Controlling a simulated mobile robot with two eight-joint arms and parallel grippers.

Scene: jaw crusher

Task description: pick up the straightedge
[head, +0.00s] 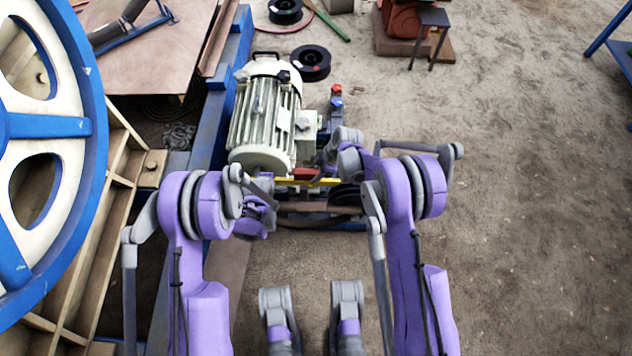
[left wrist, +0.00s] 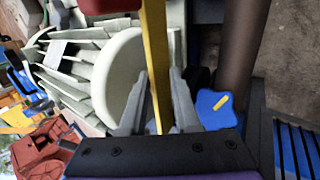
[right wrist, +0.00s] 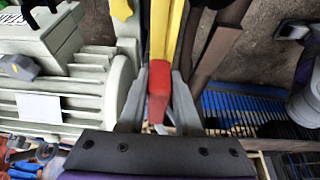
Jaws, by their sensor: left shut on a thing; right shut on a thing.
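The straightedge is a thin yellow bar (head: 320,182) with a red end part. In the head view it lies crosswise in front of the motor, partly hidden by my arms. In the left wrist view the yellow bar (left wrist: 155,45) runs between the fingers of my left gripper (left wrist: 158,95), which is shut on it. In the right wrist view the red part (right wrist: 159,85) sits between the fingers of my right gripper (right wrist: 158,98), also shut on it. Whether the bar touches anything below cannot be told.
A pale grey-green finned motor (head: 262,120) stands just beyond the bar. A blue beam (head: 212,125) and a large blue-rimmed wheel (head: 95,130) are at left. Black spools (head: 311,62) lie behind the motor.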

